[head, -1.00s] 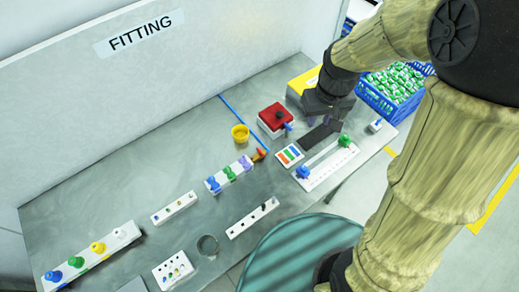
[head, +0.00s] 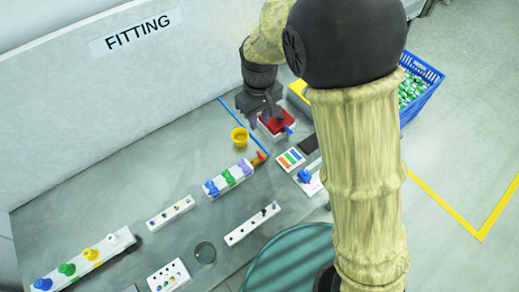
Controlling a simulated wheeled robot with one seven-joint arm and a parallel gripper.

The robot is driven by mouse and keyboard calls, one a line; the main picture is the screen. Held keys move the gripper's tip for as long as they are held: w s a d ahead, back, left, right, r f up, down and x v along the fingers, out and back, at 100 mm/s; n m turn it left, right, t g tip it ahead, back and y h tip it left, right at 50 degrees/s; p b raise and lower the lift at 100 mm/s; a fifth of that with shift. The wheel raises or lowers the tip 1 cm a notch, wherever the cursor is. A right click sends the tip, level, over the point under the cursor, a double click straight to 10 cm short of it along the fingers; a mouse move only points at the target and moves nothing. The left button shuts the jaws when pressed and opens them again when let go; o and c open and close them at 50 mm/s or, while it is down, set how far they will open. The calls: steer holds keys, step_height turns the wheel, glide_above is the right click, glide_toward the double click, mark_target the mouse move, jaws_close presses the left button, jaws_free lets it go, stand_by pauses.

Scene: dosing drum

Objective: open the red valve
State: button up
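A row of small valves stands on a white strip (head: 220,190): a blue one (head: 211,188), a green one (head: 229,177) and a purple one (head: 245,167). A red-orange piece (head: 259,159) sits at the strip's right end and looks like the red valve's handle; its exact position is too small to tell. A red-topped box (head: 279,124) with a blue part on its right side stands behind it. My gripper (head: 264,115) points down over the left part of this box. Whether it touches the box is unclear, and its finger opening is too small to judge.
A yellow cup (head: 239,136) stands just left of my gripper. A card with coloured bars (head: 290,159) and a white slider strip (head: 309,181) lie to the right. Pegged strips fill the front left. A blue crate (head: 424,92) stands beyond the bench.

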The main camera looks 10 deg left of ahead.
mark_target(260, 156)
step_height(260, 156, down, 16)
steer(key=shift+f+p, duration=0.2)
steer(key=shift+p, duration=0.65)
jaws_close()
